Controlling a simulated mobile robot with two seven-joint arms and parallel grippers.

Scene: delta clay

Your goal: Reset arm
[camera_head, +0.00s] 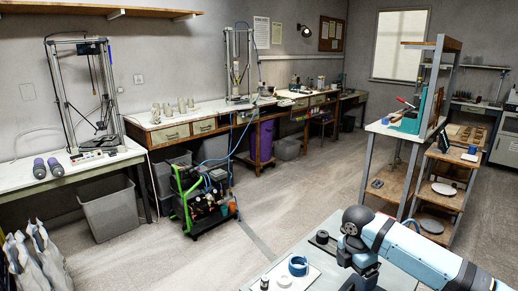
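A light-blue and black jointed arm (405,250) comes in from the lower right, over a grey table. I cannot tell whether it is mine. Its rounded black joint (356,219) is at its left end, with dark parts below it. No gripper fingers can be made out on it. No arm comes in from the left. Neither my left nor my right gripper is in view.
The grey table (318,232) holds a blue ring-shaped item (298,265) and small dark parts. A green-framed cart (205,200) stands mid-floor, near a grey bin (110,212). Benches line the left wall; shelves (400,140) stand right. The middle floor (290,195) is clear.

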